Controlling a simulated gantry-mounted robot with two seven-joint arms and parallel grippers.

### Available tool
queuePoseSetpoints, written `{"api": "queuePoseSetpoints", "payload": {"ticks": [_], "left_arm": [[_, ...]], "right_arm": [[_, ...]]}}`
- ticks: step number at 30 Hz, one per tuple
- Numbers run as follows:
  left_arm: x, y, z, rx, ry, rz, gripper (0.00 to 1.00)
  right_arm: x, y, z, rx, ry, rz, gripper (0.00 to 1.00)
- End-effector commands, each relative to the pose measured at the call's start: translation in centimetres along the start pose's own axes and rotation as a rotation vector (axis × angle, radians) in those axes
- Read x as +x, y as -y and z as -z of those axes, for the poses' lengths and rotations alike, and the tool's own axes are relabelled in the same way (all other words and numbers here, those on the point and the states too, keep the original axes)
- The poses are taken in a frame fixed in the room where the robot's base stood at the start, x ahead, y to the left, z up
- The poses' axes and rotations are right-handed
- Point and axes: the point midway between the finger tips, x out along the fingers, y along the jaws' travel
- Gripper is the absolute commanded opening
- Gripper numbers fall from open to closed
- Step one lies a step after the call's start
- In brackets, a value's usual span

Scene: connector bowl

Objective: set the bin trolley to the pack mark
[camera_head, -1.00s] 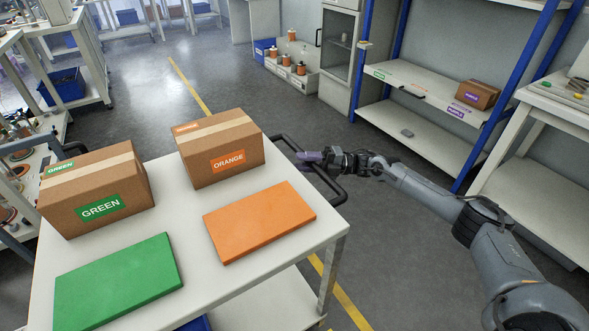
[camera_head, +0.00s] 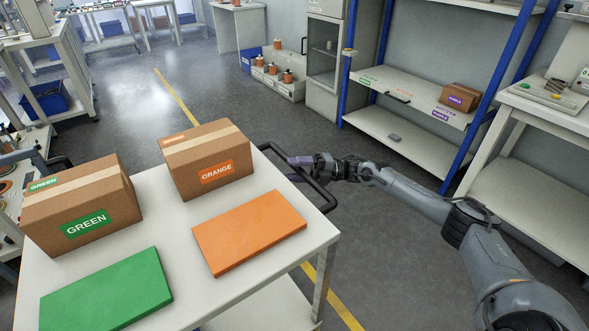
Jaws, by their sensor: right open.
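The bin trolley is the white-topped cart (camera_head: 180,232) in the lower left, with a dark tube handle (camera_head: 327,203) on its right side. It carries a cardboard box labelled GREEN (camera_head: 110,206), a box labelled ORANGE (camera_head: 235,163), a green pad (camera_head: 108,290) and an orange pad (camera_head: 250,232). My right gripper (camera_head: 300,166) is open at the handle, its fingers overlapping the bar. I cannot tell whether it touches the bar. My left gripper does not show. I cannot make out a pack mark.
A yellow floor line (camera_head: 180,95) runs beyond the trolley and reappears beside its near leg. A blue-posted shelf (camera_head: 410,145) with a purple-labelled box (camera_head: 459,97) stands to the right. White benches (camera_head: 530,120) line the right edge. Grey floor (camera_head: 260,110) behind the trolley is clear.

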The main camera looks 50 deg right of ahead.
Motion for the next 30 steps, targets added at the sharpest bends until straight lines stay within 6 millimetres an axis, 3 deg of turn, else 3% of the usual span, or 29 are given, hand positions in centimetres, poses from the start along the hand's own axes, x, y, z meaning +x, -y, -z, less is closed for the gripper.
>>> {"api": "queuePoseSetpoints", "payload": {"ticks": [18, 30], "left_arm": [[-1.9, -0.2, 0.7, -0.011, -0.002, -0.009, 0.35], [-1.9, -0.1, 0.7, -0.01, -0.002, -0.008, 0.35]], "right_arm": [[-9.2, -0.2, -0.1, -0.002, 0.003, 0.002, 0.48], [-10.5, -0.2, -0.1, -0.003, 0.001, 0.001, 0.48]]}}
